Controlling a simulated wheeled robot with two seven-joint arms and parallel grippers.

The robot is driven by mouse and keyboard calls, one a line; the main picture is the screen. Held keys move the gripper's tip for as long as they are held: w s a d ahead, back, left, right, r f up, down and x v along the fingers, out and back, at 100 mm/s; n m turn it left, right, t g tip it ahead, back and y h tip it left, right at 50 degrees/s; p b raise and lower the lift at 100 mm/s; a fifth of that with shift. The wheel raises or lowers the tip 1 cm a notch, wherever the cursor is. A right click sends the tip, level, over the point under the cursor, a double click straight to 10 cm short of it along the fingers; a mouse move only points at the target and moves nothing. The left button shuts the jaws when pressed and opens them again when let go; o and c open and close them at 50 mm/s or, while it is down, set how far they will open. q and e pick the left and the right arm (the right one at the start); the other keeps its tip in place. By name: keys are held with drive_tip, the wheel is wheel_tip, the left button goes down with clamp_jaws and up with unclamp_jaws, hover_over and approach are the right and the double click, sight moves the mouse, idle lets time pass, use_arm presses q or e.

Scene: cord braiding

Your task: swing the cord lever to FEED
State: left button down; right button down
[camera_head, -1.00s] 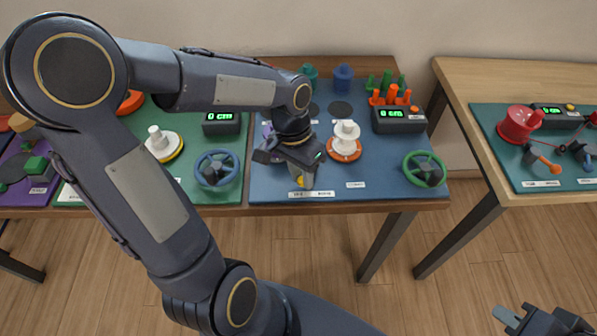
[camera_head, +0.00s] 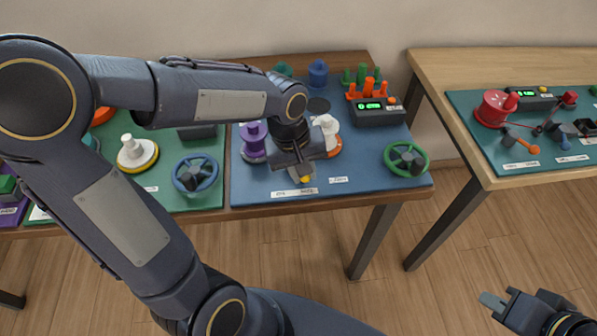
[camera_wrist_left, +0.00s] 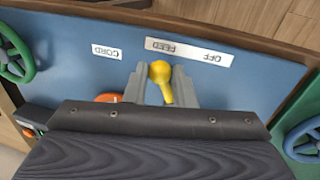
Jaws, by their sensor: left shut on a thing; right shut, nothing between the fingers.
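The cord lever, with a yellow knob (camera_head: 305,180), is at the front of the blue panel (camera_head: 250,188). It also shows in the left wrist view (camera_wrist_left: 160,72), with its knob beside the FEED word of the OFF/FEED label (camera_wrist_left: 190,52). My left gripper (camera_head: 302,176) is shut on the lever, one finger on each side of it in the left wrist view (camera_wrist_left: 158,78). The lever's base is hidden by the gripper. My right gripper (camera_head: 488,300) is shut and empty, low at the right, away from the tables.
A green handwheel (camera_head: 407,158) is right of the lever. A blue handwheel (camera_head: 195,173) is left of it. A purple spool (camera_head: 254,142) and a white spool (camera_head: 327,126) stand behind, close to my left arm. A display box (camera_head: 377,112) is at the back right.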

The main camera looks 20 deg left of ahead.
use_arm(q)
drive_tip(key=shift+w+d+n, duration=0.15)
drive_tip(key=shift+w+n, duration=0.05)
drive_tip(key=shift+n, duration=0.2)
idle(0.3)
drive_tip(key=c, duration=1.2)
unclamp_jaws()
drive_tip(key=shift+c, duration=0.2)
wheel_tip(320, 180, up, 8)
drive_tip(key=a+p, duration=0.1)
drive_tip(key=shift+s+f, duration=0.15)
drive_tip(key=shift+s, duration=0.3)
drive_tip(key=shift+a, duration=0.1)
